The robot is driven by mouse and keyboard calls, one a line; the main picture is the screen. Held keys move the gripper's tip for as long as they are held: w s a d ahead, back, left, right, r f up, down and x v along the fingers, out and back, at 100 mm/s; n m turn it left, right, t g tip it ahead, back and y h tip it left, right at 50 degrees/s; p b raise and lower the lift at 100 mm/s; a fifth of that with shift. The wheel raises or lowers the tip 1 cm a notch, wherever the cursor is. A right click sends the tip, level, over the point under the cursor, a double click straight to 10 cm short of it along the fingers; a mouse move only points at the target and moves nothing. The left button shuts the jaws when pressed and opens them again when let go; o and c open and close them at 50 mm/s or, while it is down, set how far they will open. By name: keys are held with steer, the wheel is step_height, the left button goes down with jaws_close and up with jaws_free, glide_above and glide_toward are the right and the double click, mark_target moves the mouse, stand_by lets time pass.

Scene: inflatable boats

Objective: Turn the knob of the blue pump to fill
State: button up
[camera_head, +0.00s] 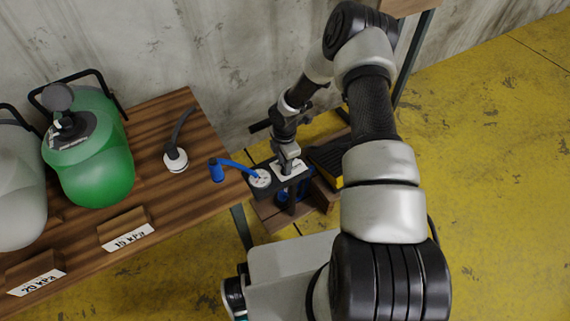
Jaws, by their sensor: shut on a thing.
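The blue pump (283,197) stands low beyond the table's right end, with a dark top plate. A white round fitting (260,178) on its left side joins a blue hose (238,167). The hose ends in a blue nozzle (217,170) over the table's right edge. My gripper (288,163) points down at the pump's white top panel (291,171) and is shut on its small knob. The fingers cover most of the knob, so its setting cannot be read.
The wooden table (190,209) holds a green tank (97,165), a grey tank (18,190), a white fitting with a dark hose (176,160), and signs reading 15 kPa (128,237) and 20 kPa (37,282). A black and yellow object (328,160) is right of the pump. Yellow floor is clear at right.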

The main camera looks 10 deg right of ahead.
steer(key=shift+n, duration=0.7)
steer(key=o, duration=1)
steer(key=shift+o, duration=0.2)
step_height(320, 180, up, 17)
steer(key=p, duration=0.4)
steer(key=shift+r, duration=0.2)
